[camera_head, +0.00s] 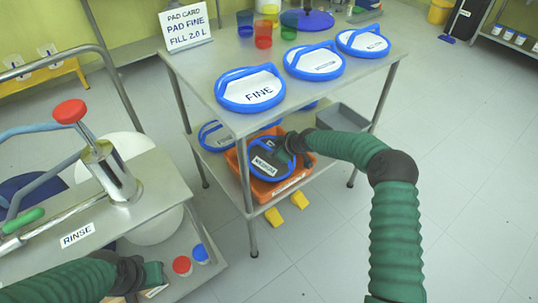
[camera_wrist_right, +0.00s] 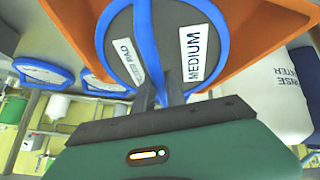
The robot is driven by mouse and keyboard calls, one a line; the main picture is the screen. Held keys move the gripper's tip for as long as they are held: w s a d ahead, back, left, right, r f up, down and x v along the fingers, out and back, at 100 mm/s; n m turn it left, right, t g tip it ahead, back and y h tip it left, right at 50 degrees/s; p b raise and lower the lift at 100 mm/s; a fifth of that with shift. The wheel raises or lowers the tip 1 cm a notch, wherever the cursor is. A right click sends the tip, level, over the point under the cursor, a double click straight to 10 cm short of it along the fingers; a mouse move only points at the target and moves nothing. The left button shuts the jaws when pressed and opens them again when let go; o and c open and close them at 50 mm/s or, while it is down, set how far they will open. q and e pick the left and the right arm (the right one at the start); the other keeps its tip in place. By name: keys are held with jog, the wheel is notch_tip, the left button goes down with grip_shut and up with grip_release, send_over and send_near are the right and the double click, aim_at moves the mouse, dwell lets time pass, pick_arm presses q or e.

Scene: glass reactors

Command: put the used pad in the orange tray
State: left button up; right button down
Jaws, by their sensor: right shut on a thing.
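The used pad (camera_head: 267,157) is a dark grey disc with a blue rim and a white label reading MEDIUM. In the right wrist view the pad (camera_wrist_right: 158,40) also bears a second label ending in PAD. The pad is tilted at the orange tray (camera_head: 291,181), which sits on the table's lower shelf. I cannot tell whether the pad touches the tray's floor. My left gripper (camera_head: 143,283) is low at the left by the rinse bench, its jaws unclear.
The table top (camera_head: 225,110) above the tray carries white pads with blue rims, one labelled FINE (camera_head: 252,89), coloured cups and a sign (camera_head: 186,27). A grey tray (camera_head: 342,117) stands right of the orange one. The rinse bench (camera_head: 160,178) is at left.

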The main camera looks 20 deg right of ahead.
aim_at(268, 149)
jog(key=shift+w+a+f, duration=0.1)
jog(key=shift+f, duration=0.3)
jog(key=shift+w+a+f+g+b, duration=0.3)
jog(key=shift+w+a+b, duration=0.1)
jog(key=shift+w+b, duration=0.1)
jog(key=shift+w+a+g+h+b, duration=0.1)
jog(key=shift+w+g+h+b, duration=0.25)
jog(key=shift+g, duration=0.25)
jog(key=shift+w+a+r+g+h+b, duration=0.15)
jog(key=shift+w+g+h+b, duration=0.2)
jog(key=shift+g+b, duration=0.2)
jog(key=shift+s+f+b, duration=0.15)
jog(key=shift+f+b, duration=0.2)
jog(key=shift+f, duration=0.35)
jog(key=shift+f, duration=0.6)
jog(key=c, duration=1.4)
grip_release()
